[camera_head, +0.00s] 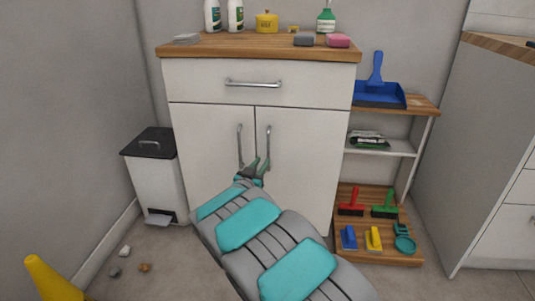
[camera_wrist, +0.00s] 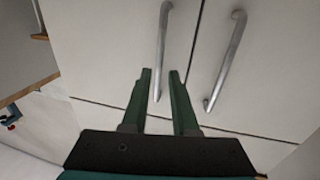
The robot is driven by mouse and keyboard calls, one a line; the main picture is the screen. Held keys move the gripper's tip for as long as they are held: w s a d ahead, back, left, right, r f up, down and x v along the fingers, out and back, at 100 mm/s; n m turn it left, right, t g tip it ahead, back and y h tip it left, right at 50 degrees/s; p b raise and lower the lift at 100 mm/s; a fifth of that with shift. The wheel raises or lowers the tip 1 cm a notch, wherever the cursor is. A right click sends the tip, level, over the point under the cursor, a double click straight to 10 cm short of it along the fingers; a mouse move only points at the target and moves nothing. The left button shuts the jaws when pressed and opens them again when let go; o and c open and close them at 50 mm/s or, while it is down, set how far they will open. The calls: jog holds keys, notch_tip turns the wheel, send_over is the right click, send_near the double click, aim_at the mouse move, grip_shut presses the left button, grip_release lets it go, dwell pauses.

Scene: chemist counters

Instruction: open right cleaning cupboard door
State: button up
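The white cleaning cupboard (camera_head: 208,155) has two closed doors under a drawer. The right door (camera_head: 305,150) carries an upright metal handle (camera_head: 269,140), and the left door has a similar handle (camera_head: 239,142). My gripper (camera_head: 259,165) is in front of the doors, near the lower part of the right handle. In the wrist view, which looks turned over, the right handle (camera_wrist: 163,45) runs between the two green fingertips (camera_wrist: 160,75). The fingers are apart, with gaps beside the handle; contact does not show. The left handle (camera_wrist: 228,60) is outside the fingers.
A white pedal bin (camera_head: 155,180) stands left of the cupboard. An open shelf unit (camera_head: 395,148) with brushes and a blue dustpan (camera_head: 379,90) stands close on the right. A yellow object (camera_head: 48,278) and small debris (camera_head: 125,251) are on the floor at left.

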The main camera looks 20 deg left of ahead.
aim_at(268, 153)
jog(key=shift+w+a, duration=0.1)
jog(key=shift+w, duration=3.45)
jog(key=shift+c, duration=0.4)
grip_shut()
